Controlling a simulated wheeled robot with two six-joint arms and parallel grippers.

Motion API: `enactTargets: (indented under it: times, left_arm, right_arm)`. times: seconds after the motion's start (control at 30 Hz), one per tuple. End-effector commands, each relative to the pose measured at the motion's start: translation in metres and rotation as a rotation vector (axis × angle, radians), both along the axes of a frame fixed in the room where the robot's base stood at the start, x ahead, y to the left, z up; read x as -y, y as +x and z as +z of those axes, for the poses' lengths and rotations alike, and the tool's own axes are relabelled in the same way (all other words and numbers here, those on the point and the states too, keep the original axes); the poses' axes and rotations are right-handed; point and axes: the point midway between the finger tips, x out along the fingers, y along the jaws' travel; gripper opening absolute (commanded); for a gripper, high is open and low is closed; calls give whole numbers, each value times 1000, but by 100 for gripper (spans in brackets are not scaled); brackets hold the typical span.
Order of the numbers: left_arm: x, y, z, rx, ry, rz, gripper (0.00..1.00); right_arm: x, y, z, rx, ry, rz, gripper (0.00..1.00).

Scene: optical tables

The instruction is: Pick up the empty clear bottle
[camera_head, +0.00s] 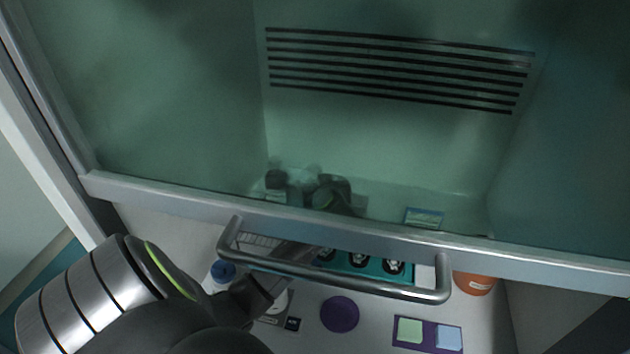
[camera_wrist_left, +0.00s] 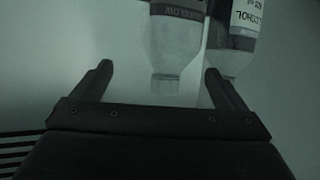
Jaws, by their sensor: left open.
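In the left wrist view, a clear bottle (camera_wrist_left: 176,47) with a dark label band shows upside down in the picture, its narrow end towards my gripper. It looks see-through, and I make out no liquid in it. My left gripper (camera_wrist_left: 158,68) is open, with the bottle's narrow end between its fingers in the picture. I cannot tell whether they touch it. A second bottle (camera_wrist_left: 234,40) with a white label reading "ALCOHOL" stands close on the right, partly behind the right finger. In the head view, my left arm reaches under the sash, and the bottles behind the glass are blurred.
The glass sash's lower frame (camera_head: 300,222) and its handle (camera_head: 340,280) cross above my arm.

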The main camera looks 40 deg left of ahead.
Motion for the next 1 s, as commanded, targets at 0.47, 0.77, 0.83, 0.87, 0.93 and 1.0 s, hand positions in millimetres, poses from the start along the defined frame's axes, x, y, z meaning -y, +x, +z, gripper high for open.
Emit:
enactTargets:
  times: [0.47,0.77,0.83,0.87,0.93,1.0]
  left_arm:
    - [-35,23,-20,-2,1,0,94]
    - [-38,26,-23,-1,0,-1,94]
    - [-38,26,-23,-1,0,-1,92]
    - [-38,26,-23,-1,0,-1,88]
    - [-38,26,-23,-1,0,-1,79]
    - [-38,26,-23,-1,0,-1,70]
  right_arm:
    - [0,0,20,0,1,0,36]
    - [0,0,20,1,1,-1,36]
    - [0,0,20,0,1,-1,36]
    - [0,0,20,1,1,-1,36]
    - [0,0,20,0,1,-1,36]
    - [0,0,20,1,1,-1,36]
